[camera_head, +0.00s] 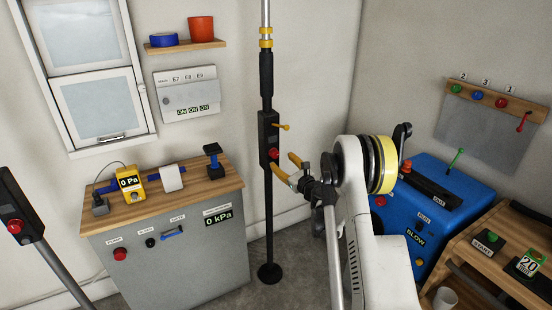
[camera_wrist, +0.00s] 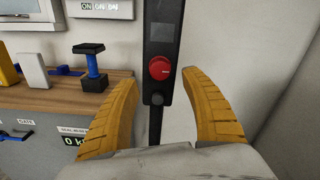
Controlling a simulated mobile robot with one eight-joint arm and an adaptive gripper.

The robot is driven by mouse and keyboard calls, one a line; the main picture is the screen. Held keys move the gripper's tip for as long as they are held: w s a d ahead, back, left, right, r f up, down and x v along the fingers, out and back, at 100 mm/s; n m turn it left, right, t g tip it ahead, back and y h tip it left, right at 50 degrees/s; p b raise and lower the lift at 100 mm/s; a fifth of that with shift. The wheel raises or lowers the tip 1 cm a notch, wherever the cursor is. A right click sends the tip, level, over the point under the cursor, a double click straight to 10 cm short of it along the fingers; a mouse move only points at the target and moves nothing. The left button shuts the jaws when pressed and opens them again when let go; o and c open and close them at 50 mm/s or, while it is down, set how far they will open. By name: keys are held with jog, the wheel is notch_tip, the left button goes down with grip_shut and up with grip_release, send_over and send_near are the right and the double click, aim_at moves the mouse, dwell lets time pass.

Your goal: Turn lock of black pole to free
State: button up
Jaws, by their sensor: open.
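The black pole (camera_head: 268,215) stands upright on a round foot, with a black box (camera_head: 268,128) partway up. In the wrist view, the red knob (camera_wrist: 159,68) lies between the two open fingers (camera_wrist: 160,77), seemingly untouched. A small dark knob (camera_wrist: 157,98) sits below it. The yellow lever is not visible in the wrist view. I cannot tell which part is the lock.
A wood-topped cabinet (camera_head: 195,262) with gauges stands left of the pole. A similar pole with a red knob (camera_head: 15,226) leans at far left. A blue machine (camera_head: 462,180) and wooden cart (camera_head: 475,262) stand at right. Bare wall lies behind the pole.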

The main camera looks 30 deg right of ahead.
aim_at(276, 155)
jog(key=w+b, duration=0.1)
jog(key=w, duration=0.3)
jog(key=shift+w+a+f, duration=0.1)
jog(key=shift+w+f, duration=0.05)
jog(key=shift+w, duration=0.2)
jog(key=shift+w+b, duration=0.3)
jog(key=shift+w, duration=0.4)
jog(key=c, duration=1.2)
